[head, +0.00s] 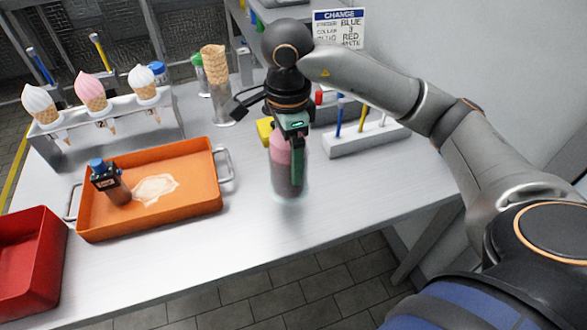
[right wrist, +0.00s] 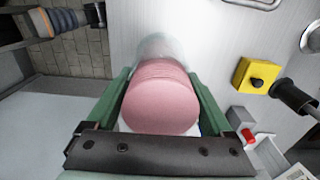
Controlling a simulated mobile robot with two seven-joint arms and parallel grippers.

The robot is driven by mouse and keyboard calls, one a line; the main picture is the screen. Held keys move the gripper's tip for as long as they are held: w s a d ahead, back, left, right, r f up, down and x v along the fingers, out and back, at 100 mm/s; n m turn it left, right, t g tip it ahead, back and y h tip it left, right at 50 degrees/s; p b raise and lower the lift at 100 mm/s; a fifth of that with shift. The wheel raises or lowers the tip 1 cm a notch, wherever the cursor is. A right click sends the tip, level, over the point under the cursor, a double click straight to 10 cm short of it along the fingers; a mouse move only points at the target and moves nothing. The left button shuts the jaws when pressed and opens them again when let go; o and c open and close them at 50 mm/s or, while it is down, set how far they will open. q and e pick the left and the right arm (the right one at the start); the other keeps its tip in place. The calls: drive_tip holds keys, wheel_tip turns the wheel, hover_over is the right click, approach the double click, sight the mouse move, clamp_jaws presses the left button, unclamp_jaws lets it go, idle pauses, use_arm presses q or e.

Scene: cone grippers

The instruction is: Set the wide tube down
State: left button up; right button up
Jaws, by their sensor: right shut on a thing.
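The wide tube (head: 287,183) is a clear cylinder with a pink top, upright over the front middle of the steel table. My right gripper (head: 290,160) has green fingers pointing down, shut on the tube from both sides. In the right wrist view the pink top (right wrist: 161,98) lies between the two green fingers (right wrist: 158,88), and the clear lower part shows beyond it. Whether the tube's base touches the table or hangs just above it, I cannot tell.
A cone rack (head: 70,150), a cone stack (head: 215,75), a yellow button box (right wrist: 254,77) and a white rack (head: 365,140) stand around.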

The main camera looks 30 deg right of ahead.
drive_tip(key=d+f, duration=0.1)
drive_tip(key=w+d+f, duration=0.1)
drive_tip(key=shift+w+f, duration=0.1)
drive_tip(key=shift+f, duration=0.2)
drive_tip(key=shift+w+d+f, duration=0.1)
drive_tip(key=shift+d+f, duration=0.05)
drive_tip(key=shift+f, duration=1.55)
drive_tip(key=shift+f, duration=0.15)
drive_tip(key=o, duration=1.6)
drive_tip(key=shift+c, duration=0.2)
wheel_tip(320, 180, up, 12)
drive_tip(key=shift+r+p, duration=0.15)
drive_tip(key=shift+p, duration=0.55)
